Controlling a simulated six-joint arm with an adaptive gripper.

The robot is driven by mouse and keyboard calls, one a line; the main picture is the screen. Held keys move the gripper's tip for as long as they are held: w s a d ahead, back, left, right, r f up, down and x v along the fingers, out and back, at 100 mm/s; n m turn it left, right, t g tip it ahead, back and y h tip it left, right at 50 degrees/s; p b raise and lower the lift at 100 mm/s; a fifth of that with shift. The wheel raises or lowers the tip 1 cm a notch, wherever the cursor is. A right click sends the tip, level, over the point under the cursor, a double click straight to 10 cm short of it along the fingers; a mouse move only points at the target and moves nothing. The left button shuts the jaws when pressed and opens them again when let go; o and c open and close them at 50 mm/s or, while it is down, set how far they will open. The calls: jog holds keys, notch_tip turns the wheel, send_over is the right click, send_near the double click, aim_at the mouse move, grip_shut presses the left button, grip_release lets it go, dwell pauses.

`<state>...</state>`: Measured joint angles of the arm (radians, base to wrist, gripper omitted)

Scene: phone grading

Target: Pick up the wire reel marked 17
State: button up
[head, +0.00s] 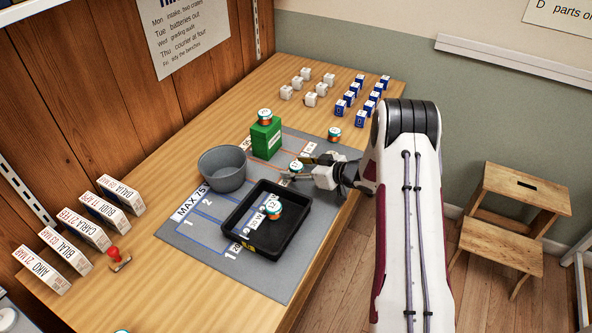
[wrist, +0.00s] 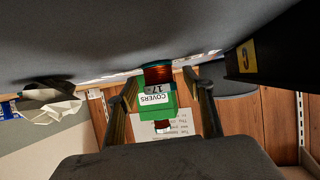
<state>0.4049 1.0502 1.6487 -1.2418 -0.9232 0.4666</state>
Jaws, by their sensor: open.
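The reel marked 17 (wrist: 158,76) has copper-coloured wire and a pale label. In the wrist view it stands on the grey mat, which fills the top of this inverted picture. In the head view this reel (head: 296,165) is right of the bowl, at the fingertips. My gripper (head: 297,169) is open. Its two fingers show on either side of the reel in the wrist view (wrist: 161,80), with gaps visible. I cannot tell how far the reel lies between the tips.
A green box (head: 265,140) with another reel (head: 265,115) on top stands behind. A black tray (head: 234,243) holds a reel (head: 274,204) close by. A grey bowl (head: 222,170) is left. Another reel (head: 334,134) is near the back right, before small boxes.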

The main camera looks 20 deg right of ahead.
aim_at(296, 165)
jog(key=shift+w, duration=0.1)
dwell(0.4)
jog(key=c, duration=1.1)
jog(key=shift+r, duration=0.1)
jog(key=shift+c, duration=0.2)
jog(key=shift+r, duration=4.85)
